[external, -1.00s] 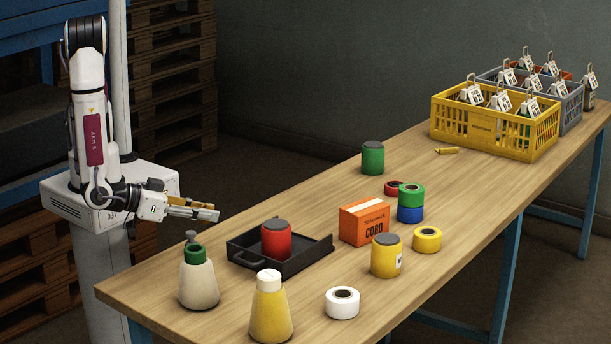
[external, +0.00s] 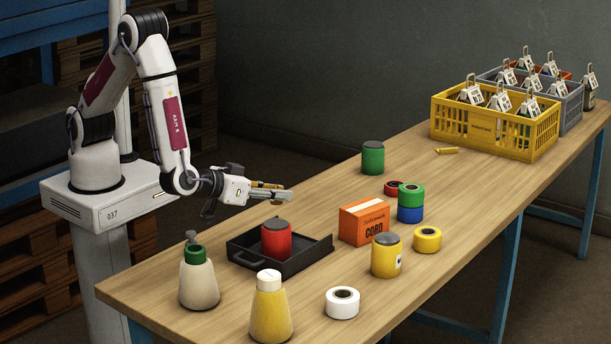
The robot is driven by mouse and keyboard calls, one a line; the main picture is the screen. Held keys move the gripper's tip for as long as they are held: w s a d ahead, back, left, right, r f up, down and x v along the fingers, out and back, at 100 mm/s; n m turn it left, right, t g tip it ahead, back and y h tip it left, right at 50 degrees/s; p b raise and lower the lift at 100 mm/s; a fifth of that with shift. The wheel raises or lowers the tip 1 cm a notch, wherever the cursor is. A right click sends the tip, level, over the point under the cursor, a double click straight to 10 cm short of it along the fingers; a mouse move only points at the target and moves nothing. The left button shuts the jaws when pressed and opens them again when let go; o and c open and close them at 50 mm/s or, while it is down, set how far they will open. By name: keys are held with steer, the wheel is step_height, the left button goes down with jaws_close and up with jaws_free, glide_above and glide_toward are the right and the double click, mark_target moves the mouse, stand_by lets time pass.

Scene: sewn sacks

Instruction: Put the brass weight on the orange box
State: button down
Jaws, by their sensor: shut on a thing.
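My gripper (external: 278,191) is above the left part of the table, behind the black tray, its fingers pointing right. It is shut on a small brass-coloured thing (external: 266,184), which I take to be the brass weight; the fingers hide most of it, so its shape is unclear. The orange box (external: 363,223), marked CORD, stands on the table to the right of and lower in the picture than my gripper. Its top shows no object on it.

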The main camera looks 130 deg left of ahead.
steer(key=w+a+r+m+t, duration=0.1)
steer(key=w+a+r, duration=0.2)
steer(key=a, duration=0.6)
steer(key=w+a+r, duration=0.2)
steer(key=w+a, duration=0.2)
steer(key=a, duration=0.5)
step_height(320, 180, up, 2)
steer(key=m+t+h, duration=0.3)
steer(key=m+t, duration=0.1)
glide_above(365, 206)
steer(key=shift+s+a+r, duration=0.1)
steer(key=shift+a+r, duration=0.05)
steer(key=shift+r, duration=0.05)
steer(key=shift+f, duration=0.1)
steer(key=shift+f, duration=3)
steer(key=shift+f, duration=1.9)
